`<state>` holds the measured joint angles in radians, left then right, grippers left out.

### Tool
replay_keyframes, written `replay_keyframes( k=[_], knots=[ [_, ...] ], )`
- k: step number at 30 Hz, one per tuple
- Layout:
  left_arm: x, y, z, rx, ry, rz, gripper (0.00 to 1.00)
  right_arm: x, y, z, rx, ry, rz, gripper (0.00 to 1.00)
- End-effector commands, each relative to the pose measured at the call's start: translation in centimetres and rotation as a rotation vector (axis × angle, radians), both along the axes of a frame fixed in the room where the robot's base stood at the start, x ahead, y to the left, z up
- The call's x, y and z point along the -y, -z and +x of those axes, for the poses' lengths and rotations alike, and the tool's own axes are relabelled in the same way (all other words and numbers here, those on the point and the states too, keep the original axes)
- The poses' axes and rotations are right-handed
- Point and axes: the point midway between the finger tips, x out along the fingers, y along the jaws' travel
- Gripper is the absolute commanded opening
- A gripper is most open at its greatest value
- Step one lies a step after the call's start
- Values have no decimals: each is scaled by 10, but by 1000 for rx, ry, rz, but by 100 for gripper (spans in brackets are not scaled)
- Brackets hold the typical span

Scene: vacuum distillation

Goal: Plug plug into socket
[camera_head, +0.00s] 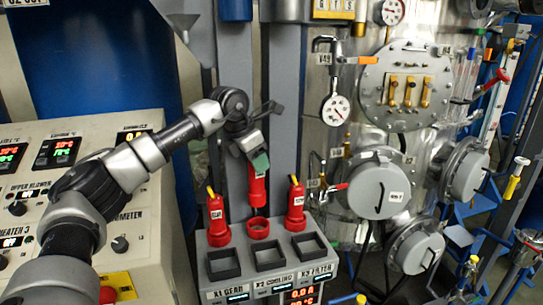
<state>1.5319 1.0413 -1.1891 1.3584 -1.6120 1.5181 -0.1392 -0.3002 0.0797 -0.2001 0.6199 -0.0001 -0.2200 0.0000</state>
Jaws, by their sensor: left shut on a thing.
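A red plug (257,190) hangs upright below my left gripper (258,160), which is shut on its top end. The plug is right above the round red middle socket (258,229) on the grey socket box (225,258). Its dark lower end comes very near the socket opening; I cannot tell whether it touches. The gripper's fingers hide the plug's top. Two other red plugs, the left one (217,217) and the right one (296,206), stand upright in sockets on either side. My right gripper is not in view.
A control panel (150,225) with displays and knobs stands at the left, under my left arm. Grey vertical posts (285,110) stand close behind the plugs. At the right is a metal vessel with a pressure gauge (335,110) and round grey covers (380,190).

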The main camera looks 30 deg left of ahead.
Motion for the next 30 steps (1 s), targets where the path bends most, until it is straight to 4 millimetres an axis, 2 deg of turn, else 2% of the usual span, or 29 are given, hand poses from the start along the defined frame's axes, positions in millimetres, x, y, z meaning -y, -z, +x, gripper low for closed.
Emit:
replay_keyframes(
  k=[12,30],
  knots=[
    [1,-1,0,2,1,-1,0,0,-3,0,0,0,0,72],
    [1,50,0,1,1,0,0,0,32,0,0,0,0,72]
  ],
)
